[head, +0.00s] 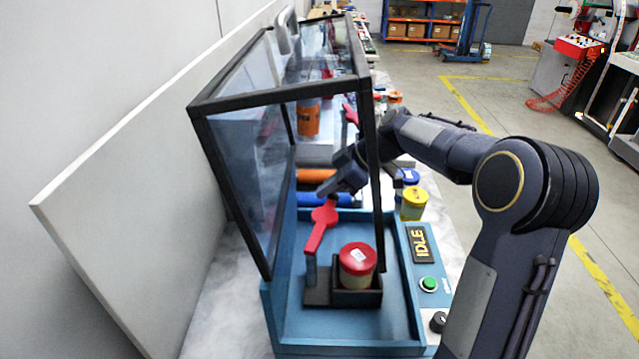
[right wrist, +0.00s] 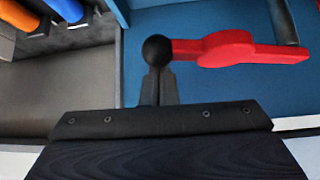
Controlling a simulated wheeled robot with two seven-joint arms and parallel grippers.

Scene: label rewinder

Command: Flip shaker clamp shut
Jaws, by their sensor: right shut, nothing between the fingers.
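The red clamp lever (head: 320,222) stands raised and tilted on a grey post in the blue shaker (head: 400,300), beside a red-lidded jar (head: 357,262) in a black holder (head: 357,297). In the right wrist view the red lever (right wrist: 235,50) runs sideways from a black ball knob (right wrist: 157,49). My right gripper (head: 330,190) reaches in under the raised glass hood to the lever's upper end. It is shut and empty, and its fingertips (right wrist: 158,75) are right at the knob; I cannot tell whether they touch. My left gripper is not in view.
The black-framed glass hood (head: 372,160) stands open around my right forearm, with its edge close by. A yellow jar (head: 413,204) stands behind the panel.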

